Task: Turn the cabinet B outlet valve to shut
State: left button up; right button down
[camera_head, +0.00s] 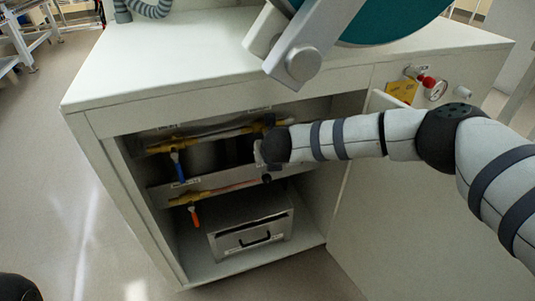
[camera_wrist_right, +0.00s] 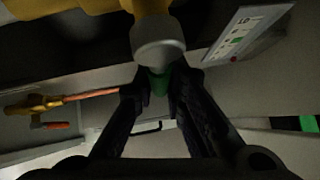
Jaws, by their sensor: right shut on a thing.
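My right arm reaches into the open cabinet in the head view, and its gripper is mostly hidden there behind my own wrist. In the wrist view my right gripper (camera_wrist_right: 158,92) is shut on a green valve handle (camera_wrist_right: 158,79). The handle sits just under a round grey cap (camera_wrist_right: 158,50) on a yellow valve body (camera_wrist_right: 150,7). I cannot read a label that names this valve. In the head view a blue-handled valve (camera_head: 179,171) is on the upper pipe and an orange-handled valve (camera_head: 194,215) on the lower pipe, both left of my arm. My left gripper is not visible.
The cabinet door (camera_head: 410,215) stands open at the right, beside my arm. A grey drawer box (camera_head: 250,232) sits low inside. The white worktop (camera_head: 170,58) is above the opening. A label plate (camera_wrist_right: 240,30) is right of the gripped valve. A red knob (camera_head: 426,81) and gauge are on the front panel.

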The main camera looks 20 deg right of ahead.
jog(key=c, duration=1.6)
grip_release()
jog(key=shift+a, duration=0.1)
jog(key=shift+c, duration=0.2)
jog(key=s+a+r, duration=0.1)
jog(key=s, duration=0.6)
jog(key=s+a+r, duration=0.1)
jog(key=s+r, duration=0.1)
jog(key=s, duration=0.6)
jog(key=shift+s+r, duration=0.2)
jog(key=shift+r, duration=0.1)
jog(key=shift+a, duration=0.1)
